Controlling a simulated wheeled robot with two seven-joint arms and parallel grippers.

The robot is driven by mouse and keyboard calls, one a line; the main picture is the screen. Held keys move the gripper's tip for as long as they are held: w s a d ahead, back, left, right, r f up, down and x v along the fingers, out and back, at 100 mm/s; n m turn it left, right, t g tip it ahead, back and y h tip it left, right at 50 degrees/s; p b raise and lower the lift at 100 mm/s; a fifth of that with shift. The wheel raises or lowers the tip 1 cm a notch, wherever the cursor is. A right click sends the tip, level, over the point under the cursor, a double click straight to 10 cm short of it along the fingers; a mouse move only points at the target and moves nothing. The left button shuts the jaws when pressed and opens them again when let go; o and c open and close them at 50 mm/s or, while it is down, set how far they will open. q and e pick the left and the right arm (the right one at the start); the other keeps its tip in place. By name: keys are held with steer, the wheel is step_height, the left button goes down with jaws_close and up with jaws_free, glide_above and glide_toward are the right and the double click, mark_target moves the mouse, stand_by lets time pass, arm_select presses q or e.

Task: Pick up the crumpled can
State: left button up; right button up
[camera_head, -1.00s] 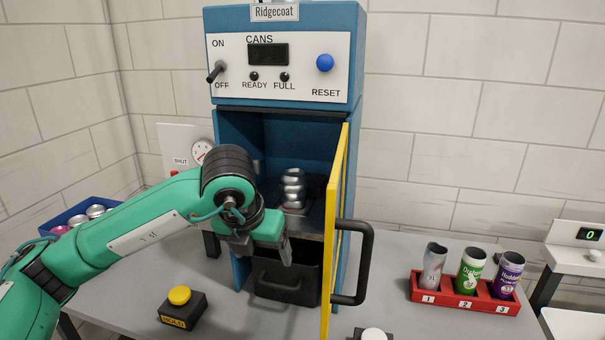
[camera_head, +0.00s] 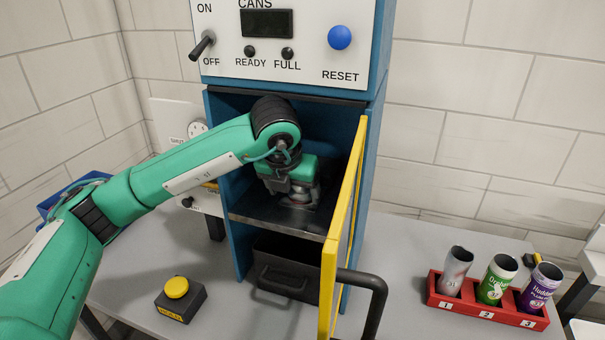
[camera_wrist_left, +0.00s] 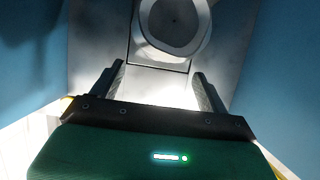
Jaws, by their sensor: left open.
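The crumpled can (camera_wrist_left: 172,22) stands on the metal plate inside the blue machine's chamber. In the left wrist view its round top shows just ahead of the fingers. In the head view only a sliver of the silver can (camera_head: 313,192) shows, with my gripper and wrist in front of it. My left gripper (camera_wrist_left: 160,82) is open and empty, its two fingers apart with the can beyond the tips, roughly centred between them. It also shows in the head view (camera_head: 288,190), inside the chamber. My right gripper is out of view.
The yellow-edged door (camera_head: 345,235) stands open right of the chamber. A dark bin (camera_head: 285,272) sits below the plate. A yellow-button box (camera_head: 180,298) is on the table in front. A red rack (camera_head: 485,306) holds three cans at right.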

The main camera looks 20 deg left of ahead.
arm_select(q)
steer(key=shift+w, duration=0.3)
steer(key=w+p, duration=0.2)
steer(key=w, duration=0.2)
steer(key=shift+w+d+p, duration=0.1)
steer(key=shift+w+p, duration=0.1)
steer(key=shift+p, duration=0.2)
steer(key=shift+f, duration=0.55)
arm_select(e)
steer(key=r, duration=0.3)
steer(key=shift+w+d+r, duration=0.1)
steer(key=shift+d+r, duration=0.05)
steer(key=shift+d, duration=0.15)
arm_select(q)
steer(key=shift+c, duration=0.4)
steer(key=c, duration=0.9)
steer(key=shift+c, duration=0.3)
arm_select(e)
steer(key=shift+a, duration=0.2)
